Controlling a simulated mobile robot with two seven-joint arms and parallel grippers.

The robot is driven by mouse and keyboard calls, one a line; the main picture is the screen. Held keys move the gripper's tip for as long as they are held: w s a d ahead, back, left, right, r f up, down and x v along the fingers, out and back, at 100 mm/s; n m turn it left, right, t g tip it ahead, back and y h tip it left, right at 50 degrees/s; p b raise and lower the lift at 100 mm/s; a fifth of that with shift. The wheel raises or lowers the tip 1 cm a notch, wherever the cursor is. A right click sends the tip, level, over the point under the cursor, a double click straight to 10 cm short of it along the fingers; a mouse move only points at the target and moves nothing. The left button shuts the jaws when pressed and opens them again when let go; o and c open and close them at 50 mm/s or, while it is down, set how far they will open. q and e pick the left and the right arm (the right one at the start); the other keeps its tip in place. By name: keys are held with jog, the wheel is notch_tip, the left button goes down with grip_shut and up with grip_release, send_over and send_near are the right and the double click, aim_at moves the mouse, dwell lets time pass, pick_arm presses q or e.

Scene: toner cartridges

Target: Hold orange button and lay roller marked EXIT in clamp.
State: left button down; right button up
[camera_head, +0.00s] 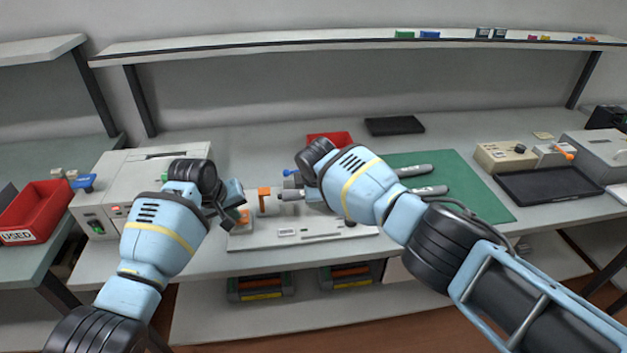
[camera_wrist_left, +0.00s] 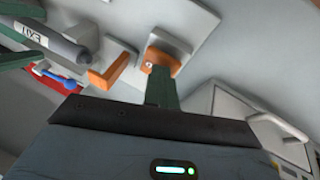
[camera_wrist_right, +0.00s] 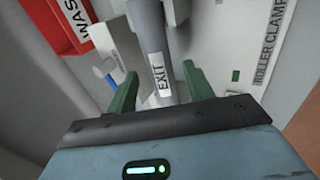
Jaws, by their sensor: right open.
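The roller marked EXIT (camera_wrist_right: 160,65) is grey and lies between the spread green fingers of my right gripper (camera_wrist_right: 160,88), with gaps on both sides. In the left wrist view the roller (camera_wrist_left: 45,40) has its tapered end near the orange bracket (camera_wrist_left: 112,66) of the clamp. I cannot tell whether it rests in the clamp. The orange button (camera_wrist_left: 165,60) is at the tip of my left gripper (camera_wrist_left: 163,75), whose fingers are together and appear to touch it. The white clamp base (camera_head: 325,228) lies on the bench.
A green mat (camera_head: 480,200) at the right holds two more grey rollers (camera_head: 413,170). A red bin (camera_head: 322,138) stands behind the clamp. A grey machine (camera_head: 130,170) is at the left. A black tray (camera_head: 545,184) is at the far right.

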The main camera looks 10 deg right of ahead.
pick_arm(q)
jog(key=shift+f, duration=0.2)
pick_arm(e)
jog(key=v, duration=1.1)
jog(key=shift+s+r, duration=0.25)
pick_arm(q)
jog(key=shift+r, duration=0.1)
pick_arm(e)
jog(key=shift+d+r, duration=0.1)
pick_arm(q)
jog(key=shift+r+p, duration=0.7)
jog(key=shift+r, duration=1.05)
notch_tip(320, 180, up, 6)
jog(key=shift+f+p, duration=0.15)
jog(key=shift+p, duration=0.75)
pick_arm(e)
notch_tip(320, 180, up, 12)
jog(key=t, duration=0.1)
jog(key=shift+f+t, duration=0.2)
jog(key=shift+t, duration=0.1)
pick_arm(q)
jog(key=shift+f, duration=0.15)
pick_arm(e)
jog(key=shift+f, duration=0.1)
